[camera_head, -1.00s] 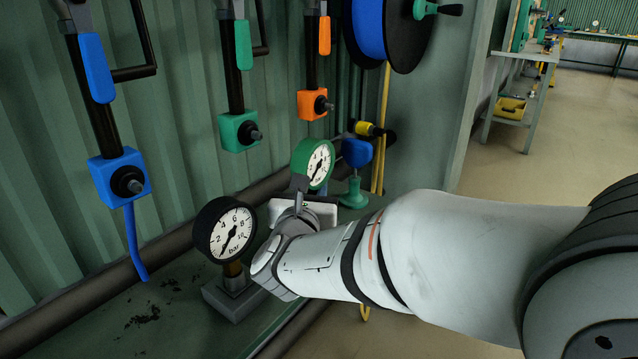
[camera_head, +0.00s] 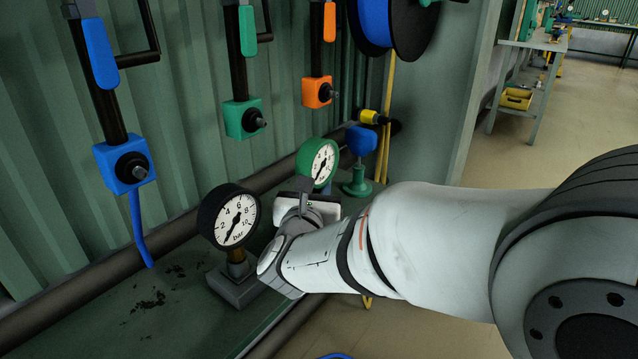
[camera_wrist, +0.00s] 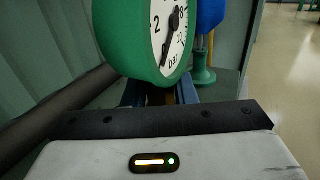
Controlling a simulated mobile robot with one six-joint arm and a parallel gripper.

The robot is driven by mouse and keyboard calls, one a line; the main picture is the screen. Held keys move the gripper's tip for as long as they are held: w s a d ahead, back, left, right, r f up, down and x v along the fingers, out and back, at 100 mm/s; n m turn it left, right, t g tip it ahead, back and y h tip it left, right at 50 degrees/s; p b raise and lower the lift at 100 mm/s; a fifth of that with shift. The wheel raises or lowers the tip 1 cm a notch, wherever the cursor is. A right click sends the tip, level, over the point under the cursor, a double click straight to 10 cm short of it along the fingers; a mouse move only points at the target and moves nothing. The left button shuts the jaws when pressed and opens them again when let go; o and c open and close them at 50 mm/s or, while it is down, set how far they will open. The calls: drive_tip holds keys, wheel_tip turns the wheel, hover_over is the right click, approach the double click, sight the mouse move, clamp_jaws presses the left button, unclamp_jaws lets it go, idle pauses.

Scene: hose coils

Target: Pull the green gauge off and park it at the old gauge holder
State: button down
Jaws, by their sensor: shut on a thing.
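The green gauge (camera_head: 319,161), with a white dial, is upright in the head view, between the black gauge and the blue knob. It fills the top middle of the wrist view (camera_wrist: 145,40), directly beyond my gripper (camera_wrist: 160,96). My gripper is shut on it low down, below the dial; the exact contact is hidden. In the head view my gripper (camera_head: 312,190) is partly hidden by my wrist. A green valve block (camera_head: 243,118) with a bare grey stub hangs on the wall, apart from the gauge. I cannot tell which fixture is the old gauge holder.
A black gauge (camera_head: 230,217) stands on a grey block (camera_head: 236,287) on the bench, close left of my wrist. A blue knob on a green base (camera_head: 357,185) stands just behind the green gauge. Blue (camera_head: 125,167) and orange (camera_head: 317,92) valve blocks hang on the wall.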

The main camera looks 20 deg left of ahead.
drive_tip(key=shift+f, duration=0.1)
idle(0.3)
drive_tip(key=c, duration=1.1)
unclamp_jaws()
drive_tip(key=shift+s, duration=0.3)
drive_tip(key=shift+s+d, duration=0.2)
drive_tip(key=shift+s, duration=1.7)
drive_tip(key=s, duration=0.3)
drive_tip(key=s+p, duration=0.1)
drive_tip(key=s, duration=0.2)
drive_tip(key=shift+s+d+p, duration=0.2)
drive_tip(key=shift+s+p, duration=0.05)
drive_tip(key=shift+p, duration=0.05)
drive_tip(key=shift+s+d, duration=0.15)
drive_tip(key=shift+s, duration=0.5)
